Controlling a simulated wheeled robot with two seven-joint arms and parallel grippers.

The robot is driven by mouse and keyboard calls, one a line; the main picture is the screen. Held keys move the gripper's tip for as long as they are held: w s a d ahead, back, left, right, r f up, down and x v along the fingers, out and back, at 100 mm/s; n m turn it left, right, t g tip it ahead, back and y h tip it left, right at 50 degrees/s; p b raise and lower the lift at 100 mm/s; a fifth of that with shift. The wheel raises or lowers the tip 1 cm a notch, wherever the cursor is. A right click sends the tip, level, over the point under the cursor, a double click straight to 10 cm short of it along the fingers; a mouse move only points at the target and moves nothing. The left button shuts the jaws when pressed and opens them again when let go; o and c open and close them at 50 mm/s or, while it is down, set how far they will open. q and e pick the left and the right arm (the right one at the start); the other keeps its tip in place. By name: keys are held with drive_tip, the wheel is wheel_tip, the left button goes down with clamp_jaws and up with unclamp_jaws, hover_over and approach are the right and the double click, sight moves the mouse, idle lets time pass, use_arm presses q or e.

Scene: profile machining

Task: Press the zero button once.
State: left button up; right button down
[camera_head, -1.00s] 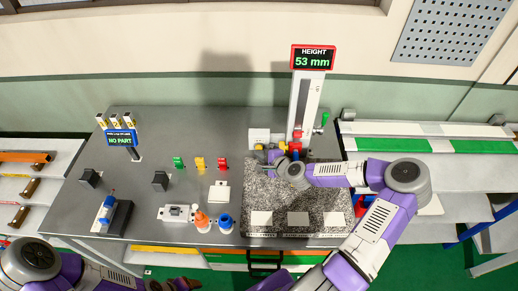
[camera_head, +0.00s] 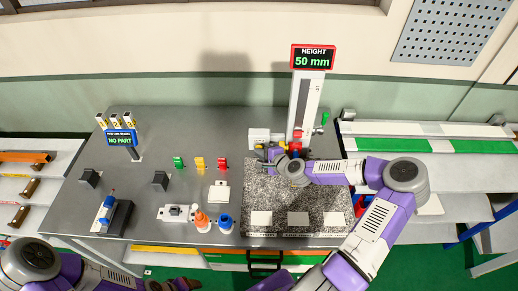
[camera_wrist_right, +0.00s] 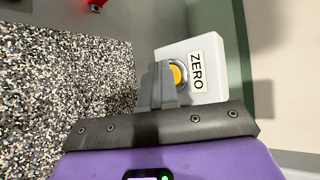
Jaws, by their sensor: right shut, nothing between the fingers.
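The zero button is a yellow round cap (camera_wrist_right: 180,75) in a metal ring on a white box labelled ZERO (camera_wrist_right: 197,72) in the right wrist view. In the head view the white box (camera_head: 259,138) stands at the back of the table, left of the height column. My right gripper (camera_wrist_right: 158,78) is shut and empty, its fingertips at the button and covering its left part. Whether they touch it I cannot tell. In the head view the right gripper (camera_head: 271,158) is partly hidden by its wrist. My left gripper (camera_head: 180,285) is at the bottom edge, its fingers unclear.
The height gauge column (camera_head: 306,103) has a display (camera_head: 312,58) reading 50 mm. A speckled plate (camera_head: 252,198) with white pads lies below my right arm.

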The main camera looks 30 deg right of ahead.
idle(0.3)
drive_tip(key=shift+s+a, duration=0.45)
drive_tip(key=shift+s, duration=0.3)
drive_tip(key=shift+s+a+p, duration=0.2)
drive_tip(key=shift+s+a, duration=0.25)
drive_tip(key=shift+s, duration=0.25)
drive_tip(key=shift+s+a+p, duration=0.15)
drive_tip(key=shift+s+a, duration=0.3)
drive_tip(key=shift+s, duration=0.3)
drive_tip(key=shift+s+a+p, duration=0.2)
drive_tip(key=shift+s+a, duration=0.25)
drive_tip(key=shift+s, duration=0.25)
